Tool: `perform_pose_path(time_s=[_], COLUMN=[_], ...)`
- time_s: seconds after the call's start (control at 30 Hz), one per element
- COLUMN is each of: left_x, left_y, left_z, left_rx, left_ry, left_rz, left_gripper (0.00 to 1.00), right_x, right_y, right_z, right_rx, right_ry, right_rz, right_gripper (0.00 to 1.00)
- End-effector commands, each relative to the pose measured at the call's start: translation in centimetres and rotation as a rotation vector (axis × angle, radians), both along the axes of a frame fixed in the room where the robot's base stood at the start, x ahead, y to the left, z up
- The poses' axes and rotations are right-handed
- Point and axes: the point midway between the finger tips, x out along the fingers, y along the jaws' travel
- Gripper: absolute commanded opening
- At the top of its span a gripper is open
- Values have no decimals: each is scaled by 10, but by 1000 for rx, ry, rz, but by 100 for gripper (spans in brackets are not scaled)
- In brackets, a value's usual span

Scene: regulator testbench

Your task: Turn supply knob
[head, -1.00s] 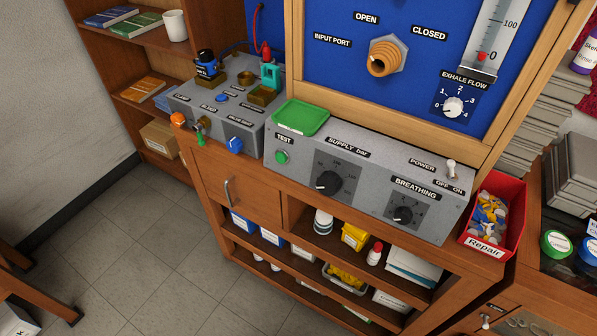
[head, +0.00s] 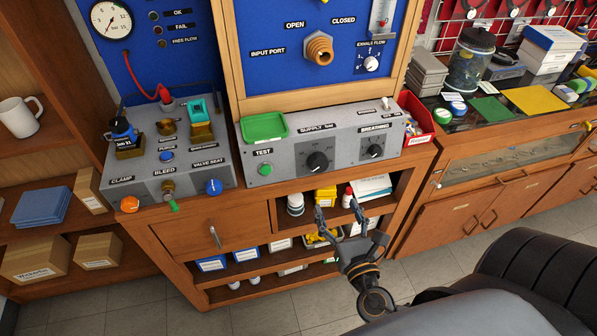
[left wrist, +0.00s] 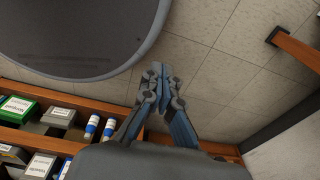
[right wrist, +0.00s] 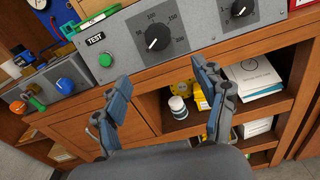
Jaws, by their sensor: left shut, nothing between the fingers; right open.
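The supply knob (head: 317,161) is a black round knob on a dark scale plate on the front of the grey control box (head: 285,168). It also shows in the right wrist view (right wrist: 157,38), above and beyond my fingers. My right gripper (head: 340,213) is open and empty, below and in front of the box, at the height of the open shelves and apart from the knob. In the right wrist view its two fingers (right wrist: 162,100) stand wide apart. My left gripper (left wrist: 158,75) is shut and empty in the left wrist view, over the tiled floor; it is outside the head view.
Left of the supply knob is the green test button (head: 265,169); right of it is the breathing knob (head: 375,151). A green tray (head: 264,127) lies on top of the box. A red bin (head: 418,117) hangs at its right end. Shelves (head: 290,222) with bottles and boxes lie below.

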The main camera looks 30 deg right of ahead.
Motion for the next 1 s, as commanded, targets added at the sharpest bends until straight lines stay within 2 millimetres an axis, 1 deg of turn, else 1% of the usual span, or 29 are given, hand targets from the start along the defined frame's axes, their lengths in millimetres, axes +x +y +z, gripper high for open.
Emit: perform_pose_path(time_s=[0.03, 0.1, 0.17, 0.27, 0.43, 0.6, 0.7, 0.83, 1.0], left_x=[0, -1, -1, -1, -2, -2, -2, -2, -2], left_y=[-3, -5, -5, -8, -13, -10, -6, -2, -2], left_z=[1, 3, 5, 12, 25, 34, 38, 41, 42], left_rx=[-4, -6, -7, -10, -16, -13, -8, -3, -3], left_ry=[1, 1, 1, 2, 2, 3, 3, 3, 3], left_rz=[-1, -3, -3, -3, -1, -1, 0, 2, 3], left_gripper=[0, 0, 0, 0, 0, 0, 0, 0, 0], right_x=[1, 3, 8, 23, 58, 92, 109, 124, 133], right_y=[0, 0, -1, -5, -14, -22, -27, -30, -33], right_z=[8, 12, 13, 15, 16, 14, 13, 12, 11], right_rx=[-19, -32, -35, -34, -31, -30, -29, -28, -28], right_ry=[-12, -18, -19, -20, -20, -18, -18, -17, -16], right_rz=[3, 3, 3, 2, 1, 2, 3, 3, 4], right_gripper=[71, 71, 71, 71, 71, 71, 71, 71, 71])
